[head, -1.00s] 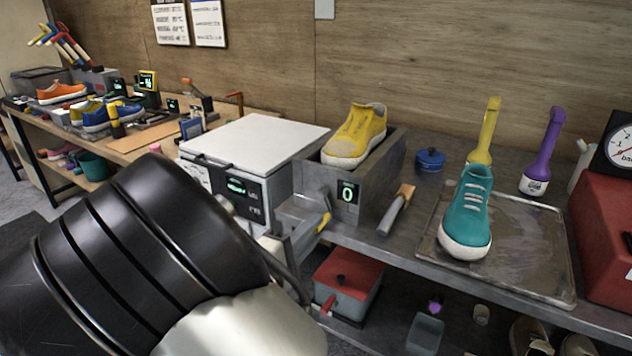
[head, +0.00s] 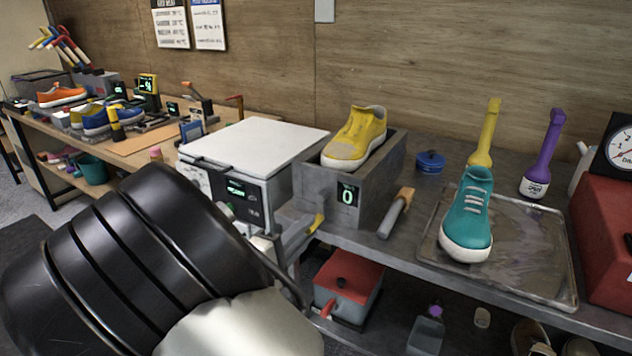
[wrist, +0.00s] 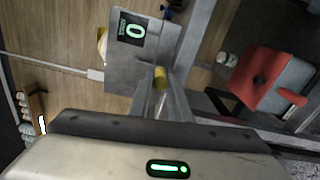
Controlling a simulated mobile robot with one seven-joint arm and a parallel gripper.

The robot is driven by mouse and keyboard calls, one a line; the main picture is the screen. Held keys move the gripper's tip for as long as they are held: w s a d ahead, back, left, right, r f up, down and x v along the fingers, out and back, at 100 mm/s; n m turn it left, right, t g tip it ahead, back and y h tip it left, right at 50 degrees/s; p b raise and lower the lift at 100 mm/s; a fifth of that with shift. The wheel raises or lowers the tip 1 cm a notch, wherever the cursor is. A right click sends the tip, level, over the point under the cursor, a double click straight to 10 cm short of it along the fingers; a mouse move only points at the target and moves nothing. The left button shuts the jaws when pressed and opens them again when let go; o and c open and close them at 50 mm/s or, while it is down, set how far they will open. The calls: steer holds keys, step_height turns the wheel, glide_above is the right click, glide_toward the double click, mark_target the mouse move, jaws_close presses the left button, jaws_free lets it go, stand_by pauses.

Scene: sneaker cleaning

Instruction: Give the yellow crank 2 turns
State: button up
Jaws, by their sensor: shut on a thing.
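The yellow crank handle (head: 317,223) sticks out low at the front of a grey metal box (head: 385,177). In the wrist view the yellow handle (wrist: 160,78) lies between my fingertips, below a counter display (wrist: 132,28) that reads 0. My gripper (head: 303,231) is shut on the handle; its fingers (wrist: 162,90) cover part of it. The crank's arm and shaft are mostly hidden. The counter display (head: 347,195) also reads 0 in the head view. A yellow sneaker (head: 357,138) sits in the top of the box.
A white-topped machine (head: 255,140) stands left of the box. A wooden-handled tool (head: 397,212) lies right of the box, beside a metal tray (head: 520,255) with a teal sneaker (head: 467,215). A red-lidded container (head: 347,277) is on the shelf below.

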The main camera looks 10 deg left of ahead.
steer(key=shift+w+a+r, duration=0.15)
steer(key=shift+w+a, duration=0.15)
steer(key=shift+a, duration=0.45)
steer(key=shift+o, duration=0.6)
steer(key=shift+w+a+r, duration=0.35)
steer(key=shift+a+r, duration=0.25)
steer(key=shift+a, duration=0.05)
steer(key=shift+c, duration=0.5)
steer(key=shift+r, duration=0.1)
steer(key=shift+w+a+r+p, duration=0.15)
steer(key=shift+a+r+p, duration=0.2)
steer(key=shift+r+p, duration=0.3)
